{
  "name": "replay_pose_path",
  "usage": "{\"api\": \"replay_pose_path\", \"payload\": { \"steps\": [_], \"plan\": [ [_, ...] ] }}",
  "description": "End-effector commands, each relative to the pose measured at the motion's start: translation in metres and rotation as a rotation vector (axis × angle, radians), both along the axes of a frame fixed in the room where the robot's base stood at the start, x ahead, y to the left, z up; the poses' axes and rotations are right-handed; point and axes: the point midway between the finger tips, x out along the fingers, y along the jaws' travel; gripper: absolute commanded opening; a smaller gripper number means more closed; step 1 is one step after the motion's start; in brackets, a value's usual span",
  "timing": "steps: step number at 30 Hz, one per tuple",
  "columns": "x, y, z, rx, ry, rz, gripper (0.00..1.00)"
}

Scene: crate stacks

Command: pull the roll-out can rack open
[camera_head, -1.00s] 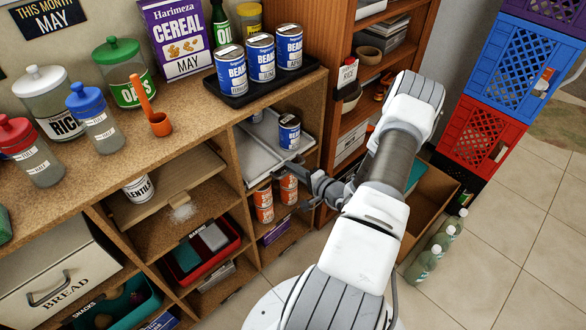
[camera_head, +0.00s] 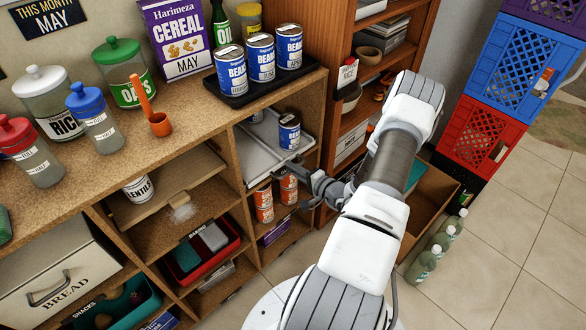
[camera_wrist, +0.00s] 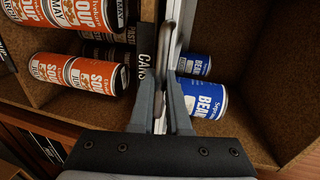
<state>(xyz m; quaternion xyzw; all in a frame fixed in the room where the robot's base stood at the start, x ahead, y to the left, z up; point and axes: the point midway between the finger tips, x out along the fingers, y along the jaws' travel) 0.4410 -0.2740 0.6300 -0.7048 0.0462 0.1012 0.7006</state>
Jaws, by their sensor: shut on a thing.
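The roll-out can rack (camera_head: 262,158) is a light grey tray in the upper right cubby of the shelf unit. A blue bean can (camera_head: 289,133) stands on it, with part of another behind. My gripper (camera_head: 294,170) is at the rack's front edge. In the wrist view my gripper (camera_wrist: 165,112) is shut on the rack's front edge (camera_wrist: 177,45), which runs up between the fingers. The exact grip spot is partly hidden by the fingers. A blue bean can (camera_wrist: 205,100) shows just right of them.
Orange soup cans (camera_head: 264,203) stand in the cubby below; they also show in the wrist view (camera_wrist: 80,72). A dark tray of bean cans (camera_head: 262,82) sits on the counter above. A brown box (camera_head: 425,205) and green bottles (camera_head: 437,248) stand on the floor at right.

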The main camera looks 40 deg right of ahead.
Motion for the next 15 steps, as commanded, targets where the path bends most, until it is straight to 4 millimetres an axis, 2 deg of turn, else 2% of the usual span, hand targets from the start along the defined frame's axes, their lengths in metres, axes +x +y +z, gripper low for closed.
{"api": "replay_pose_path", "payload": {
  "steps": [8,11,15],
  "plan": [
    [-0.006,-0.001,0.0,0.0,0.0,0.0,0.0],
    [-0.017,-0.002,0.0,0.001,0.001,-0.002,0.0],
    [-0.042,-0.004,-0.001,0.002,0.002,-0.004,0.0]
  ]
}}
